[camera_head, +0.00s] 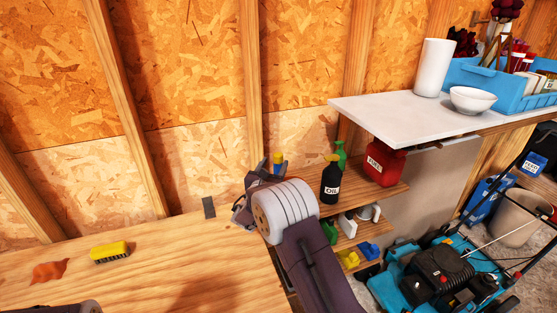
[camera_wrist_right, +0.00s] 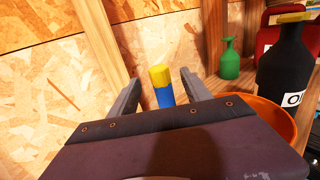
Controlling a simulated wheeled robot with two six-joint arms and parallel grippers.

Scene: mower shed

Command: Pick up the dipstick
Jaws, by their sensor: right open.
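My right gripper (camera_head: 268,168) is open at the right end of the wooden bench, near the wall. In the right wrist view its two fingers (camera_wrist_right: 161,82) stand apart, with a blue cylinder with a yellow top (camera_wrist_right: 162,86) showing between them. The cylinder appears beyond the fingers, not gripped; it also shows in the head view (camera_head: 278,160). I cannot make out a dipstick for certain in either view. A teal mower (camera_head: 405,285) with a black engine stands at the lower right, partly cut off. My left gripper is not in view.
The bench (camera_head: 150,255) holds a yellow brush (camera_head: 110,252), an orange-red cloth (camera_head: 48,271) and a small grey block (camera_head: 209,207). Right of the gripper are an orange bowl (camera_wrist_right: 279,112), a black oil bottle (camera_head: 331,183), a green spray bottle (camera_wrist_right: 230,62) and a red can (camera_head: 384,164).

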